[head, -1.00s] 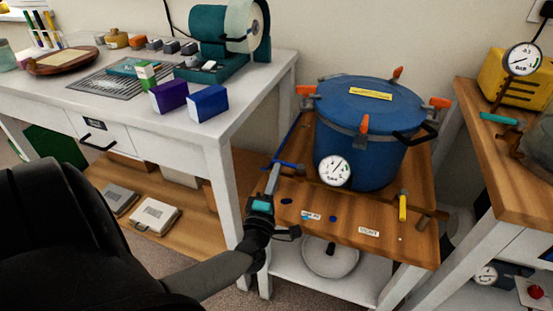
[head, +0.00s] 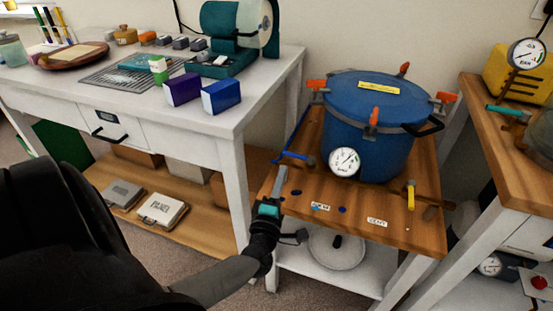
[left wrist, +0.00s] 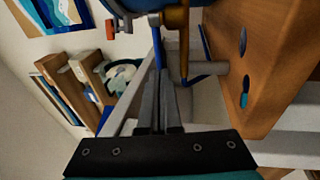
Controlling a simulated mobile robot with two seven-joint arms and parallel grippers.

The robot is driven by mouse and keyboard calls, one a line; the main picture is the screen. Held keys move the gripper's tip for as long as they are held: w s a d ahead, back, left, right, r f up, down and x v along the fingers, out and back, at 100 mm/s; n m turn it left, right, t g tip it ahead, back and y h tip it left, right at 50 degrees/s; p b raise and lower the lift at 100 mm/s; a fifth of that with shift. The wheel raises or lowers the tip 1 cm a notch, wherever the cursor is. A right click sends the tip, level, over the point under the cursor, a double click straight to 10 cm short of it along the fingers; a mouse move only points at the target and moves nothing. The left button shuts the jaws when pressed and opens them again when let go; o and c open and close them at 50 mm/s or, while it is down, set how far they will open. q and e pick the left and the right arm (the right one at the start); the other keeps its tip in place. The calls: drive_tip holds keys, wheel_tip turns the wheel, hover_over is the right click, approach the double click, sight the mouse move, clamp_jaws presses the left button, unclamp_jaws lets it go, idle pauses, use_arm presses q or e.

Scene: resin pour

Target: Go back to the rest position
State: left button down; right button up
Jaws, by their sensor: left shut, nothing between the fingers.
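My left gripper (head: 281,180) is shut and empty, in front of the left front edge of the small wooden-topped stand (head: 395,232). In the left wrist view its closed fingers (left wrist: 160,95) point toward a blue handle (left wrist: 193,80) and the stand's edge. In the head view the blue-handled valve (head: 293,157) lies just beyond the fingertips; I cannot tell whether they touch. My right gripper is not in view.
A blue pressure pot (head: 365,125) with orange clamps and a gauge (head: 344,161) stands on the stand. A yellow-handled valve (head: 410,195) is at its right. A white workbench (head: 190,120) is at the left, a wooden-topped table (head: 510,150) at the right.

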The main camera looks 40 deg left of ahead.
use_arm(q)
drive_tip(key=a+p+v, duration=0.1)
drive_tip(key=v, duration=0.9)
drive_tip(key=shift+s, duration=0.35)
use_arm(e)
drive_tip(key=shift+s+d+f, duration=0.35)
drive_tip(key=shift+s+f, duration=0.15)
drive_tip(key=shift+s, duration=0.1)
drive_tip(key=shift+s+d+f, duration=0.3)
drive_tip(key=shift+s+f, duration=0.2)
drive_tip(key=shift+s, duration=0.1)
